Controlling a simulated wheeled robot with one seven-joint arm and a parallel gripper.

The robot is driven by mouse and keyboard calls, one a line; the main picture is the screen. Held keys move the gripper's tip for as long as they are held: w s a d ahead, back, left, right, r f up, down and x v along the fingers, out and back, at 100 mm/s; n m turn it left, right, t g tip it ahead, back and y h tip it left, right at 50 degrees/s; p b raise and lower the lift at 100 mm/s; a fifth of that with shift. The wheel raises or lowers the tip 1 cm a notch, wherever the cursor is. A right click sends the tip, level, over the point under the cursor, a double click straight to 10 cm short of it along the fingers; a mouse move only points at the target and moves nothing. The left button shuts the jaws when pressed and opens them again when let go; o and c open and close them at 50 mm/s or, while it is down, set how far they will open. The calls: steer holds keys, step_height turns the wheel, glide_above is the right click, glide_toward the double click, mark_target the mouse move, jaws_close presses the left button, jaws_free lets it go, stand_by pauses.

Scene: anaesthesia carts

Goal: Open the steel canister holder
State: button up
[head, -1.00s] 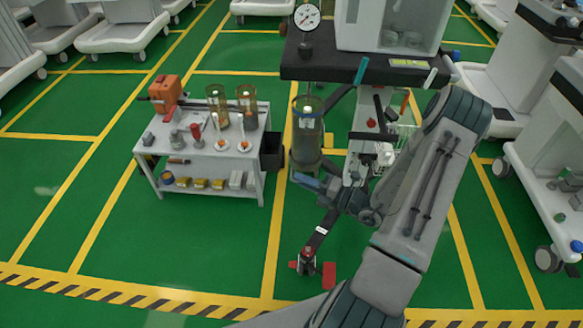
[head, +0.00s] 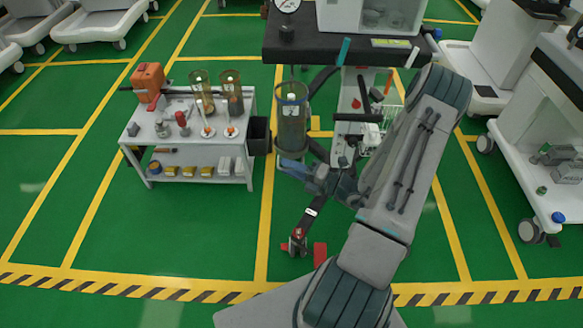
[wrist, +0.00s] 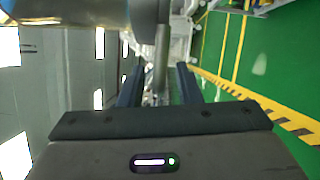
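A tall canister (head: 291,122) with a dark blue rim and an amber, see-through body hangs at the left front of the dark-topped cart. It is probably in the steel holder, but I cannot clearly make out the holder in the head view. My gripper (head: 294,166) is right at the canister's lower end there. In the wrist view, my gripper (wrist: 159,86) has its two dark fingers apart. A grey upright bar (wrist: 161,62) shows between them, and I cannot tell if they touch it. A large rounded grey body (wrist: 148,18), probably the canister or holder, fills the upper left.
The cart's dark top (head: 345,45) overhangs the canister. A grey table (head: 205,150) with bottles and tools, plus a black bin (head: 258,136), stands to the left. A red-ended cart foot (head: 298,243) is on the floor below. Green floor is open in front.

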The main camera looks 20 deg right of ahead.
steer(key=p+v, duration=0.1)
steer(key=v, duration=1.3)
steer(key=shift+p, duration=0.4)
steer(key=s+a+r+n+g+h+p, duration=0.1)
steer(key=a+r+n+g+h+p, duration=0.1)
steer(key=a+r+n+g+p, duration=0.75)
steer(key=s+a+r+n+g+h+p, duration=0.15)
steer(key=a+r+n+g, duration=0.35)
steer(key=r+n, duration=0.95)
steer(key=s+a+r+n+t+h+p, duration=0.1)
steer(key=r+n+h+p, duration=0.3)
steer(key=r+n, duration=0.5)
steer(key=s+a+r+n+t+h+p, duration=0.2)
steer(key=r+n+h+p, duration=0.3)
steer(key=r+n, duration=0.5)
step_height(320, 180, up, 2)
steer(key=shift+s+a, duration=0.2)
steer(key=shift+s, duration=0.25)
